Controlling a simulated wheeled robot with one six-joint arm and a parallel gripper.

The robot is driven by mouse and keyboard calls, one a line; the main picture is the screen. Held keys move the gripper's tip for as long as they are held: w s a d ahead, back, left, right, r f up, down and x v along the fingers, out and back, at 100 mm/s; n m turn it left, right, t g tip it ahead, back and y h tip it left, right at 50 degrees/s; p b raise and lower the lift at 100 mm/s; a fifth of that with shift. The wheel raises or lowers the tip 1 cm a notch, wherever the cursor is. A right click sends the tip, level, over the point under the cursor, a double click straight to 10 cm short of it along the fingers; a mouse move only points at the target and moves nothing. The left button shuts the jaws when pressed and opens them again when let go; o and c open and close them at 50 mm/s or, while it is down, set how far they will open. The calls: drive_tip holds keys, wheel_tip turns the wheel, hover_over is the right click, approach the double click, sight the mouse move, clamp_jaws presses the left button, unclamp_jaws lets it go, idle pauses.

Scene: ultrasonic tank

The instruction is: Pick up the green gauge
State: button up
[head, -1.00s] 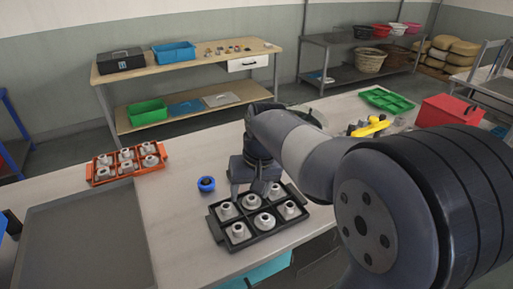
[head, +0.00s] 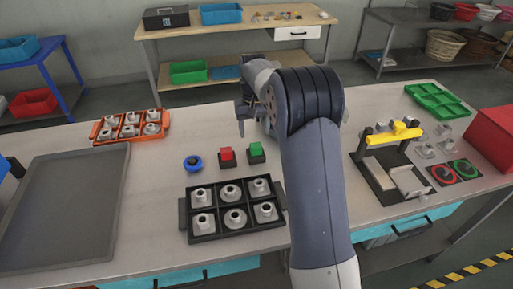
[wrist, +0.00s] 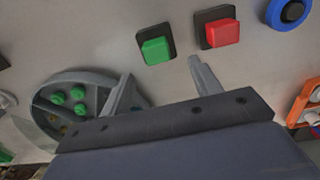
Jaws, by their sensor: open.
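A small green block (head: 256,150) on a dark square base stands on the bench beside a similar red block (head: 227,155). In the wrist view the green block (wrist: 156,50) lies just beyond the fingertips, and the red block (wrist: 222,33) is to its right. A round green piece (head: 466,169) sits on a dark plate at the right of the bench; I cannot tell for sure which green piece is called the gauge. My gripper (head: 252,122) is behind the green block in the head view, partly hidden by my arm. In the wrist view my gripper (wrist: 160,73) is open and empty.
A blue ring (head: 193,164) lies left of the red block. A black tray (head: 187,222) of grey parts stands in front, an orange tray (head: 98,138) behind left. A round grey holder (wrist: 42,92) with green knobs lies near the left finger. A yellow-handled fixture (head: 385,137) is right.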

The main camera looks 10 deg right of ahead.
sight(256, 145)
drive_tip(key=shift+s+d+f+p, duration=0.15)
drive_tip(key=shift+f+p, duration=0.3)
drive_tip(key=shift+f, duration=1.3)
drive_tip(key=shift+w+d+f+p, duration=0.1)
drive_tip(key=shift+f+p, duration=0.35)
drive_tip(key=shift+f, duration=1.3)
drive_tip(key=shift+c, duration=0.6)
drive_tip(key=c, duration=1)
drive_tip(key=shift+o, duration=0.2)
drive_tip(key=shift+r, duration=0.1)
